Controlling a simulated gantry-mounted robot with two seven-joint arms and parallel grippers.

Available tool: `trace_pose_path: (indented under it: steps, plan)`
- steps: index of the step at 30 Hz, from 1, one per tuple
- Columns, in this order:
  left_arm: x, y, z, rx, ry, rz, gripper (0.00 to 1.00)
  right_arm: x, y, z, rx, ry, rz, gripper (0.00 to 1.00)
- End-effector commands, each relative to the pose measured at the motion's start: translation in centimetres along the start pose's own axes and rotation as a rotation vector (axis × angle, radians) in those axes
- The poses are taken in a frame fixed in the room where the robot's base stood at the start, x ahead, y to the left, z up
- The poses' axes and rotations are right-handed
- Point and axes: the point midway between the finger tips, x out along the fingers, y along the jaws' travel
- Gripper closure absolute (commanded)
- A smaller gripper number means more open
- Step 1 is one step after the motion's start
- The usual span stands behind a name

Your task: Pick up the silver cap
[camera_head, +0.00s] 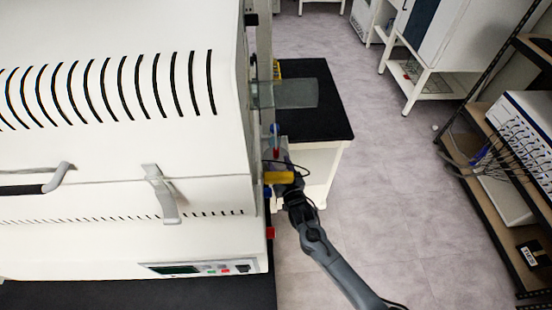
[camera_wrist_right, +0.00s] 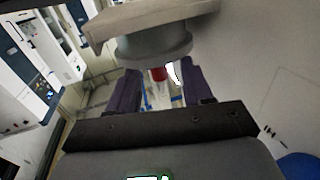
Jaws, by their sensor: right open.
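In the right wrist view, a round grey disc-shaped piece (camera_wrist_right: 153,45) sits under a flat beige-grey slab, just beyond my fingertips. It may be the silver cap, but I cannot tell for sure. My right gripper (camera_wrist_right: 160,88) is open, its two dark fingers apart below and on both sides of the disc, with nothing clearly held between them. A small red piece (camera_wrist_right: 158,74) and a white curved piece show between the fingers. In the head view my right gripper (camera_head: 276,178) is at the right side of the white machine, its fingertips partly hidden. My left gripper is not in view.
A black-topped bench (camera_head: 325,110) stands behind my right gripper. A shelf with a cabled white device (camera_head: 530,130) is at the far right. The floor (camera_head: 390,190) between is open.

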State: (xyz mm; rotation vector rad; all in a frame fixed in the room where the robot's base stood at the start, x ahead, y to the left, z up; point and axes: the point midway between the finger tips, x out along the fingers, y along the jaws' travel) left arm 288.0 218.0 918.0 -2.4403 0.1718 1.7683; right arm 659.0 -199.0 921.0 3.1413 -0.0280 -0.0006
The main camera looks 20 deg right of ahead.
Motion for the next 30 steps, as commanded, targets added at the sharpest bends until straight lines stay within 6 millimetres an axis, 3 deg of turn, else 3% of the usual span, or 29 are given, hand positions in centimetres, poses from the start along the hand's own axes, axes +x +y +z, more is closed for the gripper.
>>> trace_pose_path:
  steps: [12,22,23,30]
  plan:
    - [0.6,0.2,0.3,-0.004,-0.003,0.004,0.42,4.5,0.4,-0.2,0.0,0.001,-0.001,0.5]
    - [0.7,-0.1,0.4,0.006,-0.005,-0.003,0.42,5.1,0.4,-0.2,0.0,0.0,-0.001,0.5]
    - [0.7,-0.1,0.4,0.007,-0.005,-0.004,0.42,5.1,0.4,-0.2,0.001,0.0,-0.001,0.51]
    - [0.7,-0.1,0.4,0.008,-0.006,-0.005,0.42,5.1,0.4,-0.2,0.0,0.0,0.0,0.88]
